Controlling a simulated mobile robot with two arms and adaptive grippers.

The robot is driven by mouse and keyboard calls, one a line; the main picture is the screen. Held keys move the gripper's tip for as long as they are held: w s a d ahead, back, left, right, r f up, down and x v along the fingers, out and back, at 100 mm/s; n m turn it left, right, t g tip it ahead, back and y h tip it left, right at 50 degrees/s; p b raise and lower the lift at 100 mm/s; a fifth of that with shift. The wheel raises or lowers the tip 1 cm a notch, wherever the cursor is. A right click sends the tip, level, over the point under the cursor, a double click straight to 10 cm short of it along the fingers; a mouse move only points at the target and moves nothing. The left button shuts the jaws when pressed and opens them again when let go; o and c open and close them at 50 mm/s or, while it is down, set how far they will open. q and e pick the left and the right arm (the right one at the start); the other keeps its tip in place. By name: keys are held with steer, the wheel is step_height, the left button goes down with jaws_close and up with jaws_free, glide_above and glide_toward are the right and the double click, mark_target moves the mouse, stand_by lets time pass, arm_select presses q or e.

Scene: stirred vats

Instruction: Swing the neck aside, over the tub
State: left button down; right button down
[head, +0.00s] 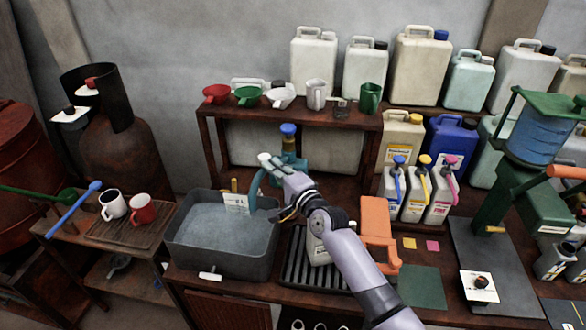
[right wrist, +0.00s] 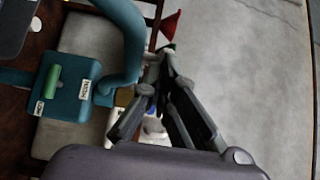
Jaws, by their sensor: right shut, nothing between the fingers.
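The teal curved neck (head: 255,189) arches down, its lower end showing over the right back part of the grey tub (head: 178,250), which holds a greyish liquid. In the right wrist view the neck (right wrist: 134,42) is a thick bent pipe beside a teal body (right wrist: 68,98) with a green handle (right wrist: 53,82) and small labels. My right gripper (head: 270,164) is shut and empty, beside the neck's upper part; in the right wrist view its fingertips (right wrist: 160,56) are to the right of the pipe. I cannot tell whether they touch. My left gripper is out of view.
A shelf (head: 215,150) with funnels and cups stands behind. A black grate (head: 292,268) with a jug and an orange container (head: 377,236) are right of the tub. Mugs stand on a side table (head: 95,240) at left. Jerrycans crowd the right back.

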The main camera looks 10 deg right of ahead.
steer(key=a, duration=0.1)
steer(key=w+a, duration=0.2)
steer(key=a, duration=0.1)
steer(key=shift+w+b, duration=0.25)
steer(key=shift+b, duration=0.1)
steer(key=shift+w+a+b, duration=0.3)
steer(key=shift+w+a, duration=0.5)
steer(key=shift+s, duration=0.1)
